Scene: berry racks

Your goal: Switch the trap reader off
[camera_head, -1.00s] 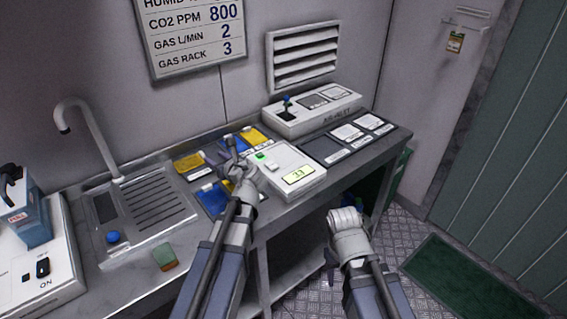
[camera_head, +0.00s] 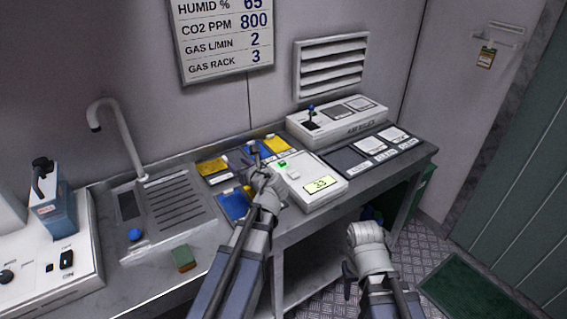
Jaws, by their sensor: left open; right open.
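The trap reader, taken to be the white box (camera_head: 331,198) with a lit display (camera_head: 320,184), stands on the bench. The display seems to read 33. A green light or button (camera_head: 283,163) and a pale raised key (camera_head: 293,174) show on its top. My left gripper (camera_head: 256,160) is open beside the box's left end, over the blue and yellow cards; whether it touches anything I cannot tell. My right gripper (camera_head: 349,281) is open and empty, low in front of the bench.
A white unit with a blue-tipped lever (camera_head: 310,108) stands behind. Dark label plates (camera_head: 347,160) lie at right. A green mat (camera_head: 470,289) covers floor.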

